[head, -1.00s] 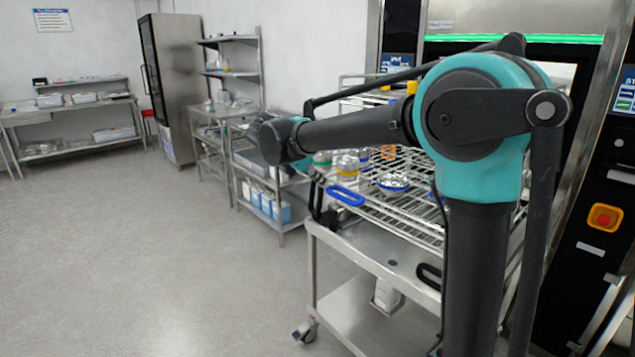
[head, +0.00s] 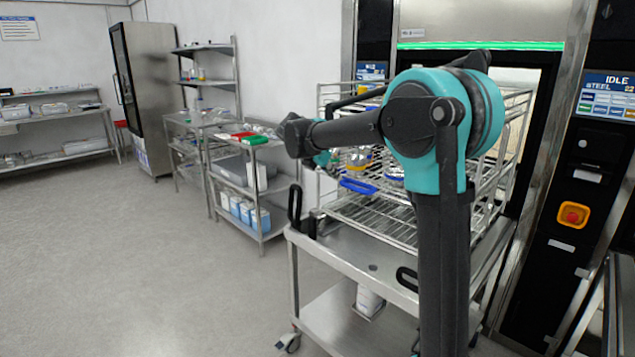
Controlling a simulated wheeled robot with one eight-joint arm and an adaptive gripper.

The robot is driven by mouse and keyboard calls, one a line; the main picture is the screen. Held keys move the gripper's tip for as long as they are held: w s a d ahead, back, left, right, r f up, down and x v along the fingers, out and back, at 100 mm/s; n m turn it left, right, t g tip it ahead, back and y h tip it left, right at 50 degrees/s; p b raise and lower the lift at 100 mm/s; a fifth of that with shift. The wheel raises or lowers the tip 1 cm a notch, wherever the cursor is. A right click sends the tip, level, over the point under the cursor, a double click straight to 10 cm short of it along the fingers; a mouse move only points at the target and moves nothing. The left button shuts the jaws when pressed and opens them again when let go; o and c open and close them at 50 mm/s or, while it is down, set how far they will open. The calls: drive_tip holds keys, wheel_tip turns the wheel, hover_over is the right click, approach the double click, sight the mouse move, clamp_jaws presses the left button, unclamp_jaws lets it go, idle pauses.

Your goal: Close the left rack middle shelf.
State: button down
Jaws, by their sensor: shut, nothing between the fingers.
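A wire rack (head: 497,118) stands on a steel trolley in front of the washer. A shelf with a blue handle (head: 357,186) sits at about mid-height and carries bottles and shiny metal ware. Its handle end sticks out at the rack's left front. I cannot tell how far the shelf is pulled out, because my arm covers much of the rack. My forearm reaches left across the rack's upper front.
The steel trolley (head: 340,262) has dark handles and a lower shelf with a white container. The washer's panel with an orange-red button (head: 573,214) stands close on the right. Shelving with blue boxes (head: 240,208) stands at the wall. The floor (head: 150,270) at left is clear.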

drive_tip(key=w+d, duration=0.7)
drive_tip(key=shift+w+d, duration=0.4)
